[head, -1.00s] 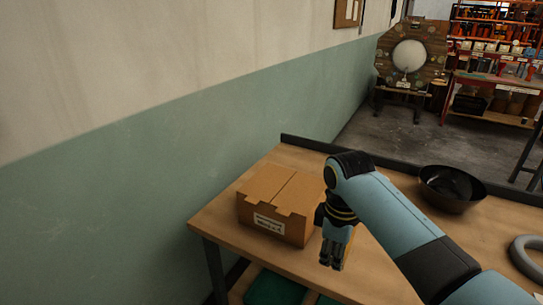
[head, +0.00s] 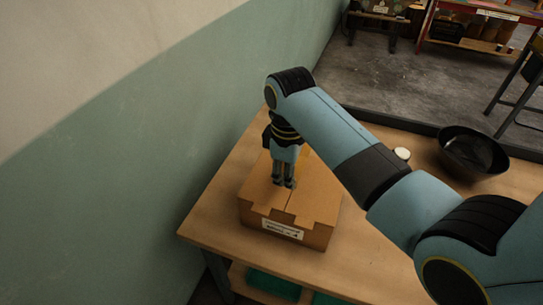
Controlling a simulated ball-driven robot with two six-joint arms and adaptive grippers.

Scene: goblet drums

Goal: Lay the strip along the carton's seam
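The brown cardboard carton (head: 318,206) stands on the wooden workbench, with a white label on its front and a seam running along its top. My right gripper (head: 284,184) points down over the carton's top, its fingertips at or just above the surface close to the seam. Its two fingers sit close together, and I cannot tell whether they are shut or hold anything. I cannot make out a strip. My arm hides the back right part of the carton. My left gripper is not in view.
The wooden workbench (head: 222,203) has a dark raised back edge. A black bowl (head: 472,152) stands at the right, with a small white round thing (head: 402,153) to its left. A green and white wall rises at the left. Green bins (head: 272,285) sit below the bench top.

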